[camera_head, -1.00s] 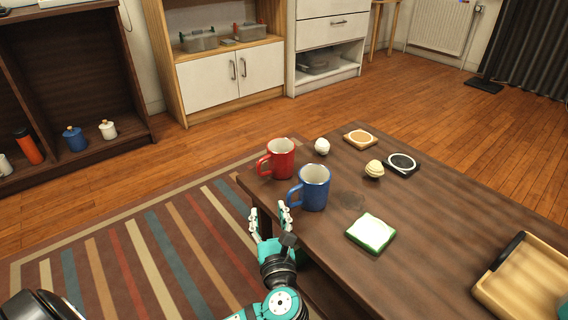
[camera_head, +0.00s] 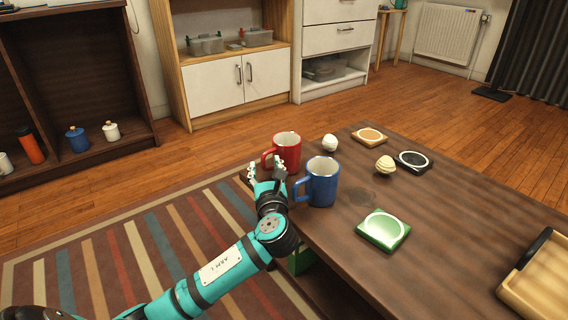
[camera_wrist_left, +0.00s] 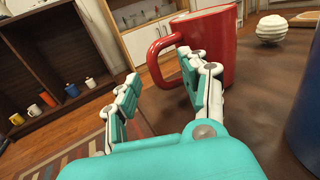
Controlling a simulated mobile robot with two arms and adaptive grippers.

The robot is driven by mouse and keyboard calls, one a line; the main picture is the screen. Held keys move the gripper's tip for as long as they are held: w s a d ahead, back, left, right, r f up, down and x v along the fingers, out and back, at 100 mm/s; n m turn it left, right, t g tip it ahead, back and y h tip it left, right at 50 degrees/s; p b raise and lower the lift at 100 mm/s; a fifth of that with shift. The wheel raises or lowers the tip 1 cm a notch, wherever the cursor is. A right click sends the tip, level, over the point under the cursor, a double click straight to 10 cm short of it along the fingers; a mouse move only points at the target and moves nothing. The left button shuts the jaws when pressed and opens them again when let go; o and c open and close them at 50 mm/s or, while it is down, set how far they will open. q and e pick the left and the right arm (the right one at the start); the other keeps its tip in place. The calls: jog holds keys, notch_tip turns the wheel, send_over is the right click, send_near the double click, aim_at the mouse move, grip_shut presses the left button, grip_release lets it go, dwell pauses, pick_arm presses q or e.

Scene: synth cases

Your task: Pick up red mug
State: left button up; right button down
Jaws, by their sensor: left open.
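The red mug (camera_head: 288,150) stands upright near the left corner of the dark wooden table, its handle pointing left. My left gripper (camera_head: 266,172) is open and empty just in front of the mug, on its handle side. In the left wrist view the red mug (camera_wrist_left: 212,45) is large at the top, with its handle just beyond the right finger. The left gripper (camera_wrist_left: 160,85) has its two fingers spread there, with nothing between them. A blue mug (camera_head: 322,182) stands close by on the right. My right gripper is not in view.
The blue mug (camera_wrist_left: 303,110) edges the wrist view.

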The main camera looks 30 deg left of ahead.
pick_arm(q)
jog(key=shift+w+a, duration=0.1)
jog(key=shift+w, duration=0.05)
grip_shut()
jog(key=shift+r, duration=0.1)
dwell(0.5)
